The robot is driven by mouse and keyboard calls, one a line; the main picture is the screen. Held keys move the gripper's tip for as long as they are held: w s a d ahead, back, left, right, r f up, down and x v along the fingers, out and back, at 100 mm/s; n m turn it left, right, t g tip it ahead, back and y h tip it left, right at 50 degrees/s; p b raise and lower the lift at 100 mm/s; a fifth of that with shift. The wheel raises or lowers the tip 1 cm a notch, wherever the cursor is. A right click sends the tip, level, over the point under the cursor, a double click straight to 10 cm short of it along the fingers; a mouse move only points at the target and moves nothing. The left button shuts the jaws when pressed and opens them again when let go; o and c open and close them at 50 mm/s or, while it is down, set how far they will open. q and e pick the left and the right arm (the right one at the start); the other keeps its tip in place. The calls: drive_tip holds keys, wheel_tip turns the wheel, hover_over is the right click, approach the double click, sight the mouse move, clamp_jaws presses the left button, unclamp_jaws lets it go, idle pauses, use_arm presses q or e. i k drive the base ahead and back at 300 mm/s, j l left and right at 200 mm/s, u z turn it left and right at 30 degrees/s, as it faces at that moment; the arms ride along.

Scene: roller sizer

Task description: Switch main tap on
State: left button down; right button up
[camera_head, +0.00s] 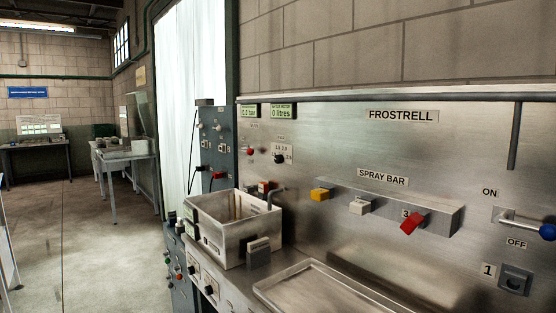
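A lever with a blue ball knob (548,231) sticks out of the steel panel at the right edge of the head view. Its metal rod (522,222) runs from a small mount to the right and slightly down. An ON label (489,193) is above the mount and an OFF label (516,243) is below the rod. No label reading "main tap" is legible, so I cannot confirm that this lever is it. Neither of my grippers is in view.
A grey spray bar box (385,203) carries yellow, white and red handles. Below are a shallow steel tray (330,290), a pale bin (235,225) and a socket marked 1 (515,280). Displays read 0.0 bar and 0 litres. Open floor (100,250) lies left.

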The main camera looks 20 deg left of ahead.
sight(250, 151)
drive_tip(key=j+z, duration=0.25)
drive_tip(key=j, duration=0.3)
drive_tip(key=j+z, duration=0.3)
drive_tip(key=j, duration=0.2)
drive_tip(key=j+z, duration=0.1)
drive_tip(key=j, duration=0.45)
drive_tip(key=k+j+z, duration=0.1)
drive_tip(key=j, duration=0.95)
drive_tip(key=k+j, duration=0.15)
drive_tip(key=j, duration=0.85)
